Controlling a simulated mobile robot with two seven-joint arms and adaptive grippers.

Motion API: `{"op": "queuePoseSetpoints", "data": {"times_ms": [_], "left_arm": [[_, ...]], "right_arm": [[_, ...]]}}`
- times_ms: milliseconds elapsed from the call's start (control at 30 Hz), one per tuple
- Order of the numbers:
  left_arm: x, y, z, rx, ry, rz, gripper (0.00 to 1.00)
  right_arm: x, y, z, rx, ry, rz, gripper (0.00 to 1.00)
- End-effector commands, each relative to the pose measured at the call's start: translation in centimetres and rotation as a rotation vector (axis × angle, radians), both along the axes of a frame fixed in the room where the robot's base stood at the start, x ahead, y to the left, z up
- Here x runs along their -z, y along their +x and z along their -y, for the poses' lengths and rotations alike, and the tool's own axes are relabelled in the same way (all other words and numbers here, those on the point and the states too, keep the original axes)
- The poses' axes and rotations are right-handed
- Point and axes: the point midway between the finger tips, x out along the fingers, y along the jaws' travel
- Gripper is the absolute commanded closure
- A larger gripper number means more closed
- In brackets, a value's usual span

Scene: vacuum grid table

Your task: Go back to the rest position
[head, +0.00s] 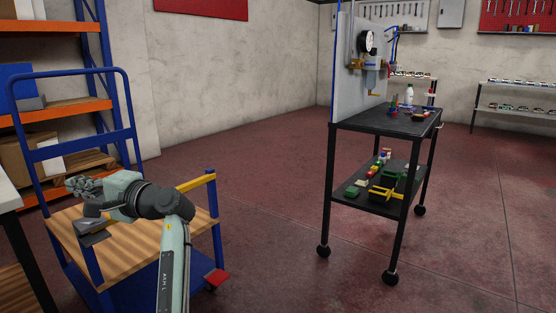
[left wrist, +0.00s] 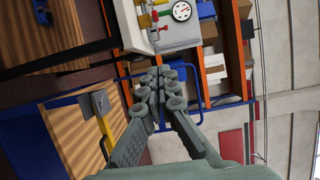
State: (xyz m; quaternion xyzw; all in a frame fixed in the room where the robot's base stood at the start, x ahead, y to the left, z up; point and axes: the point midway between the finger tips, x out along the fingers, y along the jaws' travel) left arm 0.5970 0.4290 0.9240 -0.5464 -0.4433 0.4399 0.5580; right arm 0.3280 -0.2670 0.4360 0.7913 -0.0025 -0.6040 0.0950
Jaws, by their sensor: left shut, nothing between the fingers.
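My left gripper (head: 84,186) is at the left of the head view, above the wooden top of a blue cart (head: 150,240). In the left wrist view its two fingers (left wrist: 160,82) come together at the tips, shut with nothing between them. My left arm comes up from the bottom of the head view and bends to the left. My right gripper is in neither view.
A black wheeled table (head: 385,122) with a gauge panel stands right of centre, small parts on its lower shelf. Orange and blue shelving (head: 70,108) stands at the left. The red floor (head: 270,190) between cart and table is clear.

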Motion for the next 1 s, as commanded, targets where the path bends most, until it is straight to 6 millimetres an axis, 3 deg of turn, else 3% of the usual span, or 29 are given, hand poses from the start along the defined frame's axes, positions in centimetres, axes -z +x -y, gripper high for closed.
{"op": "queuePoseSetpoints", "data": {"times_ms": [300, 667, 867, 1000], "left_arm": [[-1.0, 3.4, -4.2, -0.024, 0.282, -0.173, 1.0], [-1.2, 5.1, -10.9, -0.104, 0.563, -0.397, 1.0], [4.0, 6.7, -12.3, 0.035, 0.308, -0.272, 1.0], [8.5, 8.0, -12.5, 0.126, 0.087, -0.167, 1.0]], "right_arm": [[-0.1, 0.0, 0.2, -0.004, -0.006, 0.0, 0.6], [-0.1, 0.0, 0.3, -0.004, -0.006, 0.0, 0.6], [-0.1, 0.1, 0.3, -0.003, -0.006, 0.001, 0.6], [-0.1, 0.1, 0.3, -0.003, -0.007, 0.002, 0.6]]}}
